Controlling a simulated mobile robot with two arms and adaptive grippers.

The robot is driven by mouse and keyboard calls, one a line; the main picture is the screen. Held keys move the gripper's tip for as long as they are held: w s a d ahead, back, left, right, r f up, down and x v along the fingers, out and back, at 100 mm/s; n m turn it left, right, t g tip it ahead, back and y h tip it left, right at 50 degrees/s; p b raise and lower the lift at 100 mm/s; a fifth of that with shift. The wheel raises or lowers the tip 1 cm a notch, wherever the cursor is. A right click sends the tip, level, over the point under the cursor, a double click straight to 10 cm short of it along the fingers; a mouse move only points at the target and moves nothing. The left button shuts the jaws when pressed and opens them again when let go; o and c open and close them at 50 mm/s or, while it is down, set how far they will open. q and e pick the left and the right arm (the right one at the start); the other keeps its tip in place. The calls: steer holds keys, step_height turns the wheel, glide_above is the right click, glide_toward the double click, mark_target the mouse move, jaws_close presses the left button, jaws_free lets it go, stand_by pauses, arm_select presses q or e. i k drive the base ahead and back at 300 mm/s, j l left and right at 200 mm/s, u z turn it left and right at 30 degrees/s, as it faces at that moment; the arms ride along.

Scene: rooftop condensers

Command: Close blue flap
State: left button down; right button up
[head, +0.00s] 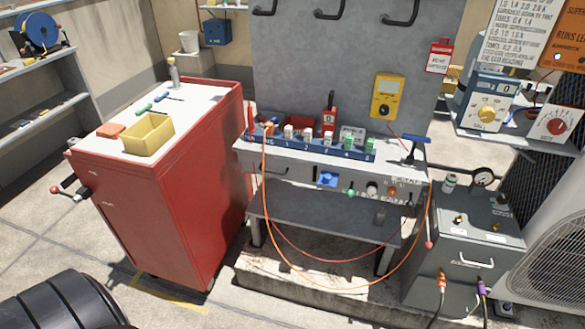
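A small blue piece (327,180), which looks like the blue flap, is on the front panel of the grey workbench (290,168), left of a row of small knobs. It is too small to tell how far open it stands. Neither of my grippers shows in the head view, and nothing touches the blue piece.
An orange cable (266,200) hangs in a loop below the bench front. A red cabinet (170,200) stands left, with a yellow bin (148,134) on top. A grey box (465,240) stands right. A blue-topped T-handle (413,140) is at the bench's right end.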

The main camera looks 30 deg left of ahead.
mark_target(328, 178)
steer(key=u, duration=0.8)
